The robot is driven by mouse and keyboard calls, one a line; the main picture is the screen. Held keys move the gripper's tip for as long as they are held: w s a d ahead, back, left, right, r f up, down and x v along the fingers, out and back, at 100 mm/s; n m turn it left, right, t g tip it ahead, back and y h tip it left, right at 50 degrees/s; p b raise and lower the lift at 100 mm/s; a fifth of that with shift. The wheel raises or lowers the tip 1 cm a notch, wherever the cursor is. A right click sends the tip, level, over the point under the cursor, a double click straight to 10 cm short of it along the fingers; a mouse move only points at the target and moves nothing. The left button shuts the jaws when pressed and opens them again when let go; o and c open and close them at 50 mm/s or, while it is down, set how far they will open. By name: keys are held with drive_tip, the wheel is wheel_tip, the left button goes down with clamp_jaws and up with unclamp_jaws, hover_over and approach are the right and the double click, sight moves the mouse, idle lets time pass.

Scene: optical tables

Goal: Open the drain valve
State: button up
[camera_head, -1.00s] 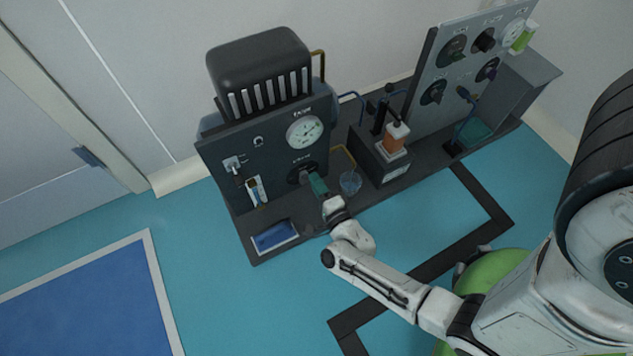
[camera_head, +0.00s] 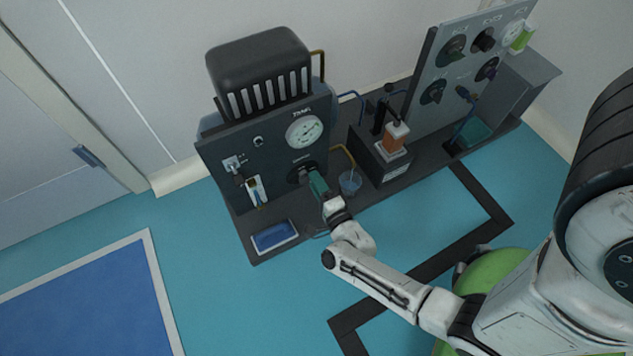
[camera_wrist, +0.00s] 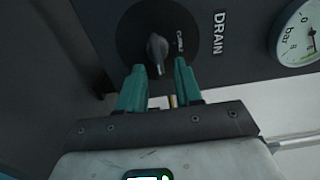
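The drain valve is a grey knob (camera_wrist: 157,47) on a round black dial, beside the word DRAIN in the wrist view. Small lettering sits on the dial next to the knob. My gripper (camera_wrist: 159,68) has its two teal fingers apart, one on each side of the knob's lower end. I cannot tell whether either finger touches the knob. In the head view my gripper (camera_head: 316,183) is at the black dial (camera_head: 299,173) low on the dark panel, and it hides part of the knob.
A white pressure gauge (camera_head: 304,131) sits above the dial. A clear beaker (camera_head: 350,182) stands close to the right of my gripper. A blue tray (camera_head: 275,237) lies on the base at lower left. A box with an orange-topped vessel (camera_head: 395,139) stands further right.

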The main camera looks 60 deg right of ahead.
drive_tip(key=p+v, duration=0.2)
drive_tip(key=v, duration=0.8)
drive_tip(key=shift+s+a+p, duration=0.2)
drive_tip(key=shift+p, duration=0.1)
